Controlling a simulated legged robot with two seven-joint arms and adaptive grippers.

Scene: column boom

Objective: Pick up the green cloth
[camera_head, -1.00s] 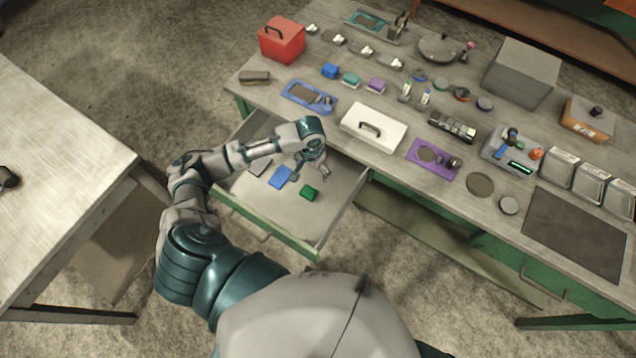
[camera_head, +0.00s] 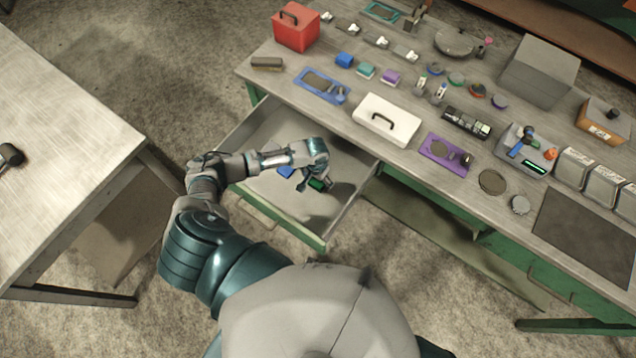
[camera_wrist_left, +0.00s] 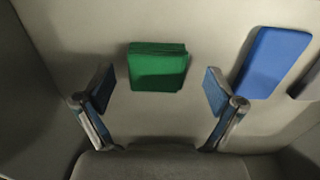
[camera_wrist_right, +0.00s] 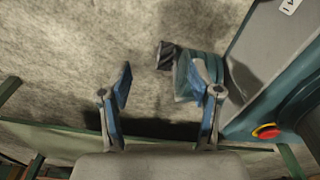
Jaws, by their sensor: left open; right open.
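The green cloth (camera_wrist_left: 158,67) is a small folded block on the floor of the open drawer. In the head view the cloth (camera_head: 317,184) shows in part, beside my left gripper (camera_head: 313,185). In the left wrist view my left gripper (camera_wrist_left: 158,95) is open, its blue-padded fingers to either side of the cloth and a little short of it, with nothing between them. I cannot tell the exact height above it. My right gripper (camera_wrist_right: 160,90) is open and empty over the bare floor; it is not seen in the head view.
The drawer (camera_head: 330,230) has raised walls around the cloth. A blue folded cloth (camera_wrist_left: 272,62) lies close to the green one, partly hidden by my arm in the head view (camera_head: 285,172). The workbench above holds a white box (camera_head: 387,120) and many small items.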

